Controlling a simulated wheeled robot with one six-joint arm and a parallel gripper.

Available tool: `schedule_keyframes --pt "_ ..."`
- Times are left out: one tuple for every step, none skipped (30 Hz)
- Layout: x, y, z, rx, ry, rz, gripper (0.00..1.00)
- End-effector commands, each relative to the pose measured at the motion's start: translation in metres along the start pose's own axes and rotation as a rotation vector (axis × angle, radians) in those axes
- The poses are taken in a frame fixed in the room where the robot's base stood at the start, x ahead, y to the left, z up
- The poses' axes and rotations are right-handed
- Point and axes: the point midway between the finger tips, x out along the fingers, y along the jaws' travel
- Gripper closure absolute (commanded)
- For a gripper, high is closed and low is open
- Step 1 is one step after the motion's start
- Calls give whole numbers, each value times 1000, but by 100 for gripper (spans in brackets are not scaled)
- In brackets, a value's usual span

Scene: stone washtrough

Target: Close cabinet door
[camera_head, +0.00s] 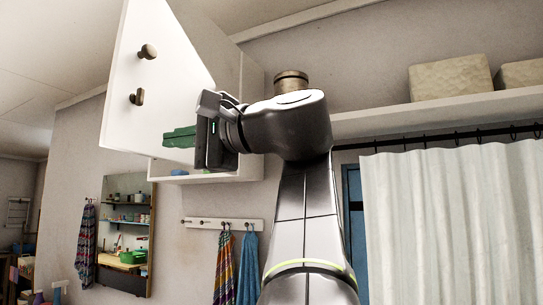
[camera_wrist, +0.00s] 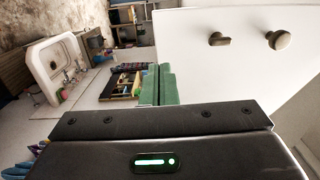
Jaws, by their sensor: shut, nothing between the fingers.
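The white cabinet door (camera_head: 160,70) stands open at the upper left of the head view. Two brownish knobs sit on its visible face, an upper knob (camera_head: 147,52) and a lower knob (camera_head: 137,97). The white cabinet body (camera_head: 250,90) shows partly behind it, on the wall. My gripper (camera_head: 180,137) is shut and empty, its green fingers in front of the door's lower part, right of the lower knob. In the wrist view, the gripper's green fingers (camera_wrist: 160,85) lie beside the edge of the door (camera_wrist: 215,75). I cannot tell whether they touch it.
A hook rail (camera_head: 222,224) with hanging towels is below the cabinet. A mirror (camera_head: 125,230) hangs at left. A shelf (camera_head: 440,112) with boxes and a pale curtain (camera_head: 450,220) are at right. The wrist view shows a white sink (camera_wrist: 57,65).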

Motion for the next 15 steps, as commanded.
schedule_keyframes --pt "6 -1 1 1 -5 1 100" --pt "9 -1 1 1 -5 1 100" --pt "13 -1 1 2 -5 1 100" --pt "16 -1 1 2 -6 0 100" --pt "19 -1 1 1 -5 0 100" --pt "23 -1 1 1 -5 1 100" --pt "26 -1 1 1 -5 0 100" --pt "29 -1 1 0 -5 0 100" --pt "34 -1 1 1 -5 1 100" --pt "37 -1 1 1 -4 1 100" --pt "41 -1 1 1 -5 0 100" --pt "45 -1 1 1 -5 0 100" --pt "49 -1 1 1 -5 1 100" --pt "52 -1 1 1 -5 1 100" --pt "57 -1 1 1 -5 0 100"
